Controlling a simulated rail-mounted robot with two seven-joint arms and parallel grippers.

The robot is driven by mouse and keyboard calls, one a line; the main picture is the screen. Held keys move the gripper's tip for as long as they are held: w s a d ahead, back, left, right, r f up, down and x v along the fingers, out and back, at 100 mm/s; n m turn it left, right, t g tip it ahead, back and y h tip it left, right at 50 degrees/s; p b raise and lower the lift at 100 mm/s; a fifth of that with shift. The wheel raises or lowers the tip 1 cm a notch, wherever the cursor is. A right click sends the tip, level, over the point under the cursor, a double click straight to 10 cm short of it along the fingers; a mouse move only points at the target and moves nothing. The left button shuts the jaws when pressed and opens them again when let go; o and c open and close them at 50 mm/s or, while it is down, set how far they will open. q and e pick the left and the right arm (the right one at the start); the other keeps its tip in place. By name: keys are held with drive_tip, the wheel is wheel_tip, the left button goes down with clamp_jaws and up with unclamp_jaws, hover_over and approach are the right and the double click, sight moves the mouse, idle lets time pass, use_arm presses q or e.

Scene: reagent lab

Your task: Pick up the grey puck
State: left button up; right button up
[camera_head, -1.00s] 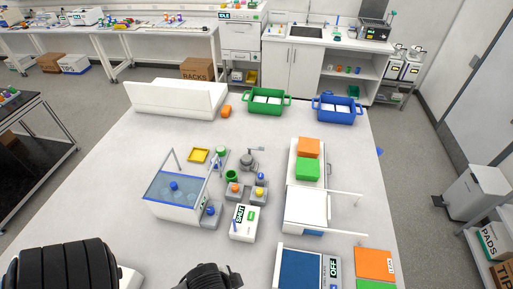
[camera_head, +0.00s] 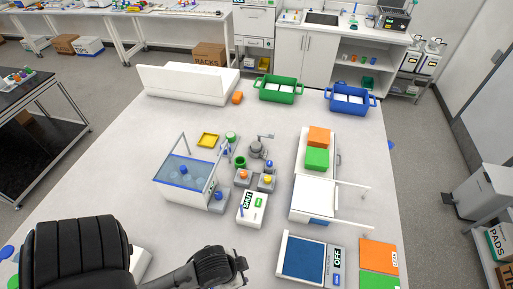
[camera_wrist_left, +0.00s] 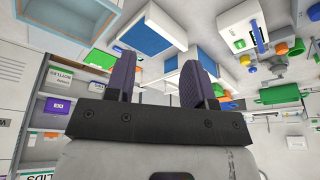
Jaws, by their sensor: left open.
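I cannot pick out a grey puck for certain in either view. A grey round device with a side arm (camera_head: 257,149) stands near the middle of the white table in the head view. My left arm comes in from the lower left, and its gripper end (camera_head: 241,267) is over the near part of the table, left of the blue-topped box (camera_head: 304,257). The left wrist view shows its two dark purple fingers (camera_wrist_left: 157,70) apart, with nothing between them. My right gripper is out of view.
Behind the blue-topped box are a white unit (camera_head: 313,198) and a green block (camera_head: 317,158). A clear-sided bath (camera_head: 186,190) and a white box marked SHUT (camera_head: 252,209) stand left of these. Green (camera_head: 278,90) and blue (camera_head: 349,98) bins are at the back. The table's left part is fairly clear.

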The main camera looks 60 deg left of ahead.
use_arm(q)
drive_tip(key=shift+o, duration=0.3)
drive_tip(key=o, duration=0.7)
